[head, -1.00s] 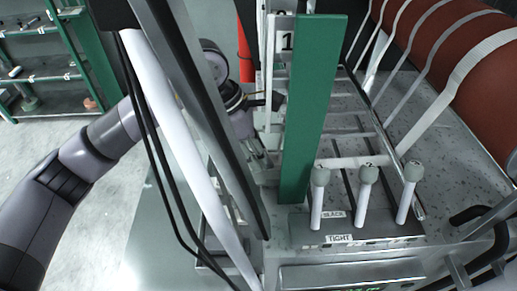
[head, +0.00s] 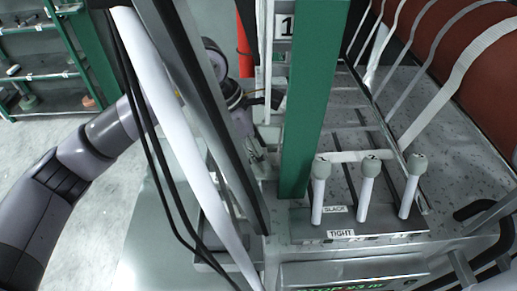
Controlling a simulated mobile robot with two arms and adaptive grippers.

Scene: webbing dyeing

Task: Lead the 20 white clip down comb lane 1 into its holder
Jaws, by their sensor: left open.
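My left gripper (head: 262,99) shows partly behind the dark upright, beside the sign with the number 1 (head: 285,25). It is open, and its fingers are small and partly covered by the posts. The comb lanes (head: 350,128) are slots between pale bars on the speckled deck behind the green post (head: 312,110). That post covers part of the lane by the sign. I cannot make out the 20 white clip or its holder. My right gripper is not in view.
White webbing strips (head: 440,95) run up to a red-brown roll (head: 480,40) at right. Several grey-knobbed levers (head: 367,185) stand in front on a panel marked SLACK and TIGHT. A green shelf rack (head: 45,75) stands at far left above clear floor.

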